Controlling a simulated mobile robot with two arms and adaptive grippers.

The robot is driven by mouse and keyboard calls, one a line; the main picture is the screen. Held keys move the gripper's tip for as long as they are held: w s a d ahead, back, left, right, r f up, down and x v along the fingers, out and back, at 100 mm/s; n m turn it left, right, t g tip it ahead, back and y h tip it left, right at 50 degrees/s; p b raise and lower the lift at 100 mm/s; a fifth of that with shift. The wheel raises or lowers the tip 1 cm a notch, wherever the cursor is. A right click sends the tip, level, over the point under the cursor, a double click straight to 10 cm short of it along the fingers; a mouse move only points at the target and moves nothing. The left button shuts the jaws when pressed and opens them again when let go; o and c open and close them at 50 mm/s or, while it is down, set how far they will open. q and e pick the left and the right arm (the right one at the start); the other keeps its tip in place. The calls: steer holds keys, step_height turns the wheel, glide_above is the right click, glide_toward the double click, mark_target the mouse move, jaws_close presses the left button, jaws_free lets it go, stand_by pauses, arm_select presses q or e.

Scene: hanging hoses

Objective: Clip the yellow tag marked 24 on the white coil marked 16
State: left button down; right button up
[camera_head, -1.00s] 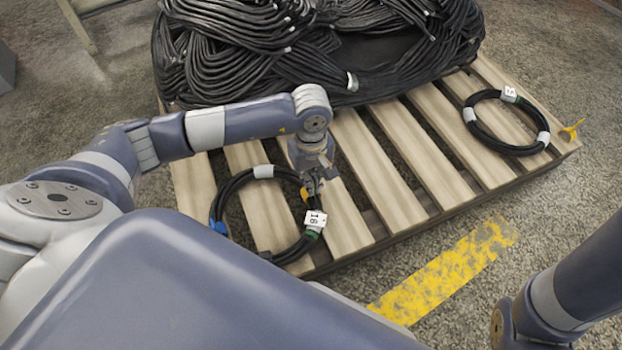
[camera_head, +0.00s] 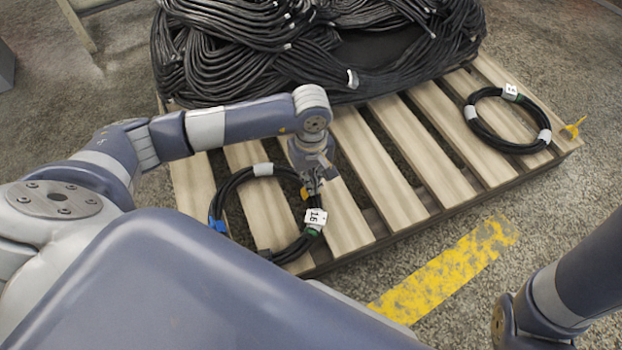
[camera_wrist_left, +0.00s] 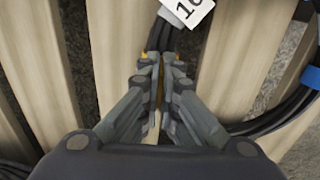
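The coil marked 16 (camera_head: 236,188) is a black cable loop lying near the pallet's front edge, with white bands and a white label reading 16 (camera_head: 316,217). The label also shows at the top of the left wrist view (camera_wrist_left: 188,9). My left gripper (camera_head: 314,190) is down at the coil's right side, just above the label. Its fingers are close together on a small yellow tag (camera_wrist_left: 159,72), which touches or nearly touches the black cable. The tag's number is hidden, and I cannot tell whether it is around the cable. My right gripper is out of view.
A second black coil (camera_head: 474,128) with white bands lies at the pallet's right, with a yellow tag (camera_head: 573,128) beside it. A large heap of black hoses (camera_head: 240,60) fills the back. The pallet slats (camera_head: 385,160) between are clear. The near coil carries blue (camera_head: 218,225) and green (camera_head: 314,232) bands.

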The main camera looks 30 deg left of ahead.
arm_select(q)
steer(key=shift+f, duration=0.15)
steer(key=c, duration=2.3)
jaws_free()
steer(key=o, duration=0.6)
step_height(320, 180, up, 12)
